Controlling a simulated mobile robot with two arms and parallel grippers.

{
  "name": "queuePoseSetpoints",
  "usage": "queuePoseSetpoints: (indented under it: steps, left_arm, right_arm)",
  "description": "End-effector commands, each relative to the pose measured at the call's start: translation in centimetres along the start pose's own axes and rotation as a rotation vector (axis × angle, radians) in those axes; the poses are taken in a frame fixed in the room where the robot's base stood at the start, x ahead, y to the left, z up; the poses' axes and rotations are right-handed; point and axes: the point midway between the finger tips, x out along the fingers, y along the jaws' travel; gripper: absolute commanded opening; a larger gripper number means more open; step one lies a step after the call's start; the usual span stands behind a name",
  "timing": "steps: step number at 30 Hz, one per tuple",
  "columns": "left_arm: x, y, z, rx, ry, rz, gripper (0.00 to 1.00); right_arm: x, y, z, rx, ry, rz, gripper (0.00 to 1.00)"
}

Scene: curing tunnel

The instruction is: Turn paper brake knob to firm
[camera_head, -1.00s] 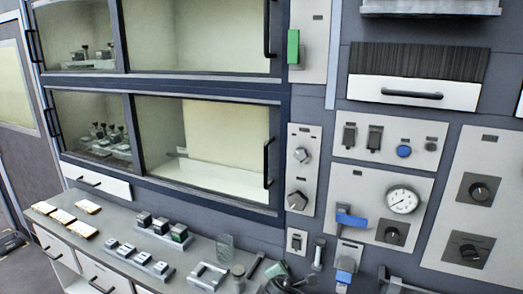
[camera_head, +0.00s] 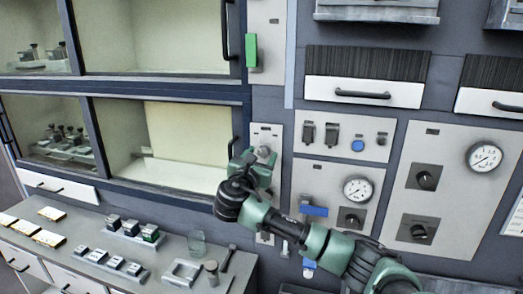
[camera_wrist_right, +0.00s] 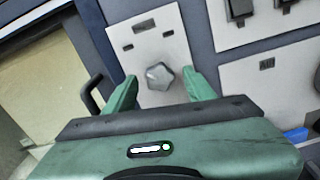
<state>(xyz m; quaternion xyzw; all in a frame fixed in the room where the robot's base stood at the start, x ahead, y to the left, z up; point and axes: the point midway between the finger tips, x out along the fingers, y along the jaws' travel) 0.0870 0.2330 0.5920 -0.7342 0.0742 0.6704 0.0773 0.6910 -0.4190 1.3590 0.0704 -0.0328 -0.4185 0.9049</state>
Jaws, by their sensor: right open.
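A grey lobed knob (camera_wrist_right: 159,76) on a narrow pale panel (camera_wrist_right: 148,40) shows between the fingers of my right gripper (camera_wrist_right: 162,82) in the wrist view. The fingers are open, one on each side of it, with gaps; I cannot tell how deep they reach. In the head view the same knob (camera_head: 265,153) shows just beyond my right gripper (camera_head: 258,160). The lower knob of this panel is hidden behind my arm. No readable label says which knob is the paper brake. My left gripper is not in view.
A black handle (camera_wrist_right: 92,95) of the glass-fronted cabinet is close left of the gripper. To the right are a panel with black switches (camera_head: 319,134), a blue lever (camera_head: 314,210) and a gauge (camera_head: 357,189).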

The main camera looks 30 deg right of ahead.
Motion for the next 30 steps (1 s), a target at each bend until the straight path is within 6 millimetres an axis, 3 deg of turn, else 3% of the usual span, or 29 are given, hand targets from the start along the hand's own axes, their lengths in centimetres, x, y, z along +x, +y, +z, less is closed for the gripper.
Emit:
queuePoseSetpoints:
  steps: [11, 17, 18, 30]
  left_arm:
    - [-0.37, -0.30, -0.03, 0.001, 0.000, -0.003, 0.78]
    - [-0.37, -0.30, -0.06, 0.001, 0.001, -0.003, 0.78]
    - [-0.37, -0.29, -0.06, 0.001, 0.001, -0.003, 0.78]
    - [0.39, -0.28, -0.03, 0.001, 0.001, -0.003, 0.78]
  right_arm:
    - [0.91, -0.01, -0.10, 0.002, 0.001, 0.001, 0.55]
    - [0.89, -0.01, -0.09, 0.002, 0.001, 0.001, 0.02]
    - [0.89, -0.01, -0.09, 0.002, 0.001, 0.001, 0.00]
    - [0.86, 0.00, -0.28, 0.081, 0.002, 0.001, 0.00]
